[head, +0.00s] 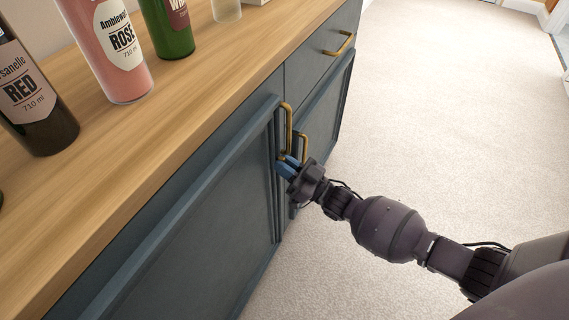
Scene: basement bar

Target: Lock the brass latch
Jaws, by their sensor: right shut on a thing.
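My right gripper (285,166) reaches in from the lower right to the blue-grey cabinet (200,230). Its blue fingers are shut at the seam between the two doors, just below the lower end of a brass handle (288,125). What they close on is small and hidden by the fingers; from its place at the seam it appears to be the brass latch. I cannot see whether the latch is turned or slid across. A second brass handle (303,147) is just behind the gripper, on the far door. Both doors look closed. My left gripper is out of view.
On the wooden countertop (190,110) stand a red wine bottle (32,100), a rosé bottle (112,45), a green bottle (168,25) and a glass (227,8). A drawer with a brass handle (341,44) is farther along. The carpet (430,120) is clear.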

